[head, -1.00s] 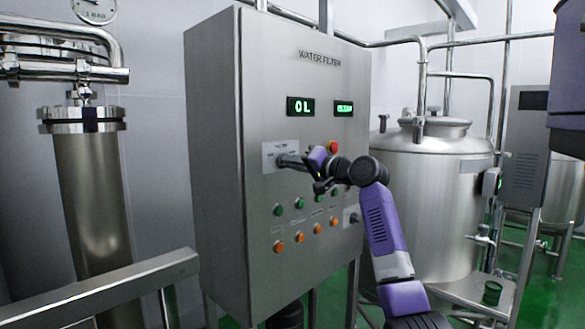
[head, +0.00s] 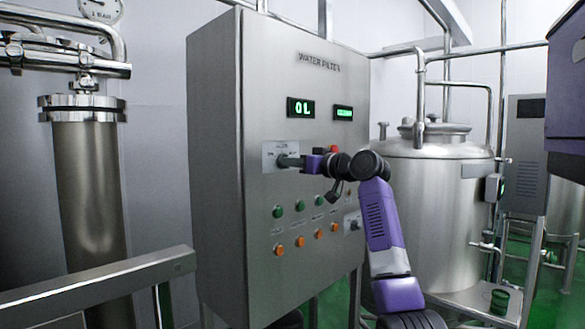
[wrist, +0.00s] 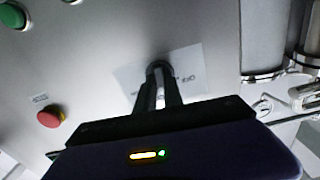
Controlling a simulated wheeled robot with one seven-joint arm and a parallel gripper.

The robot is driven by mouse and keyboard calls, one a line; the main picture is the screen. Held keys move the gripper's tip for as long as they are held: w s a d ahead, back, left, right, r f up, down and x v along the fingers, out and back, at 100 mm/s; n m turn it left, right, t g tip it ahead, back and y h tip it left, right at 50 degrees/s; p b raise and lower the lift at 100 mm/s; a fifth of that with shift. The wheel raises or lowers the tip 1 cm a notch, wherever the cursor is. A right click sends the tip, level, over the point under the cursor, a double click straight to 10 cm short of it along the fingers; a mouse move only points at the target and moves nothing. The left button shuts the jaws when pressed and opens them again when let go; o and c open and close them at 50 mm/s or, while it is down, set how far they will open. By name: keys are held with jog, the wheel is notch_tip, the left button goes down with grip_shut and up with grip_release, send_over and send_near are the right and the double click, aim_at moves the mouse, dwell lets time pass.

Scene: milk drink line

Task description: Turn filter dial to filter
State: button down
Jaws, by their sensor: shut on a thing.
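The filter dial sits on a pale label plate (head: 269,156) on the front of the steel water filter cabinet (head: 280,90). My gripper (head: 289,161) reaches it from the right and is shut on the dial. In the wrist view, the two dark fingers (wrist: 160,72) meet at the plate (wrist: 195,82), with a thin grey strip of the dial (wrist: 160,98) between them. The fingers hide most of the dial, so its setting cannot be read. "OFF" shows on the plate beside the fingers. The left display (head: 301,107) reads "0 L"; the lit right display (head: 344,112) is too blurred to read.
A red button (head: 334,149) is close to my wrist and also shows in the wrist view (wrist: 50,117). Green buttons (head: 299,206) and orange buttons (head: 300,241) are below the dial. A steel tank (head: 430,190) stands right of the cabinet; a rail (head: 110,285) is at front left.

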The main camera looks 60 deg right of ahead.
jog(key=shift+n, duration=0.3)
dwell(0.4)
jog(key=c, duration=1.5)
grip_release()
jog(key=shift+o, duration=0.2)
jog(key=shift+s, duration=0.1)
jog(key=b+v, duration=0.2)
jog(key=v, duration=0.5)
jog(key=shift+s+a, duration=0.15)
jog(key=shift+s, duration=0.15)
